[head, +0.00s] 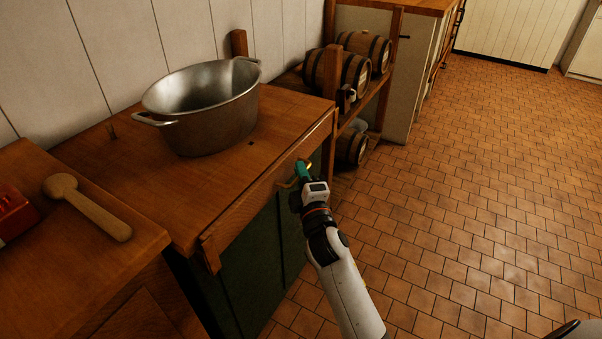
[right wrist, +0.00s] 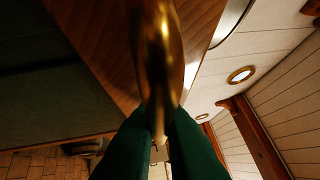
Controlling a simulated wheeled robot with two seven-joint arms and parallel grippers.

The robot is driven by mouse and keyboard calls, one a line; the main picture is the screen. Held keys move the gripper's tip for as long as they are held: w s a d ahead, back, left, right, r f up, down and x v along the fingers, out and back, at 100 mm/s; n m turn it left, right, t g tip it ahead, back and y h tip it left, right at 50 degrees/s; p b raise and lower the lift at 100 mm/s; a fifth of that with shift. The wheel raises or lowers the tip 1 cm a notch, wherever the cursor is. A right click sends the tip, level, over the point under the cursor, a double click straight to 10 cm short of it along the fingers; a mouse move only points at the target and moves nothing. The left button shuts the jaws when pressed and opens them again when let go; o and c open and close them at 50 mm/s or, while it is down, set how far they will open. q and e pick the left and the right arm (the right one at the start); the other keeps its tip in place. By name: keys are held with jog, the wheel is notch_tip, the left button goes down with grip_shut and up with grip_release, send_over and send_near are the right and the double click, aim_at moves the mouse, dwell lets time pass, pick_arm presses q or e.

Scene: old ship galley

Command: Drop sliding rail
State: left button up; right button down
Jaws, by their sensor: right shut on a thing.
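The sliding rail appears to be the long wooden bar (head: 255,198) along the front edge of the counter, above the dark green cabinet front. It looks raised, near level with the counter top. My right gripper (head: 303,169), with green fingers, is at the bar's far part. It is shut on a shiny brass piece (right wrist: 158,60), which looks curved and stands up between the fingertips in the right wrist view. How the brass piece joins the bar is hidden. My left gripper is not in view.
A large metal pot (head: 215,125) stands on the wooden counter (head: 110,165). A wooden masher or mallet (head: 90,207) and a red object (head: 14,215) lie on the nearer left counter. Barrels (head: 343,73) sit on a rack beyond. The tiled floor (head: 480,200) at right is clear.

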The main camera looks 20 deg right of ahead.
jog(key=shift+f, duration=0.3)
jog(key=c, duration=1.5)
grip_release()
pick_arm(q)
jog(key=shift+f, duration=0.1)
pick_arm(e)
jog(key=shift+s, duration=0.1)
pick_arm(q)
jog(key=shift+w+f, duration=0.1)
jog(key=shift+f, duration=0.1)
pick_arm(e)
jog(key=s, duration=0.4)
jog(key=s+a+f, duration=0.1)
jog(key=s, duration=0.6)
jog(key=shift+s+a+f, duration=0.3)
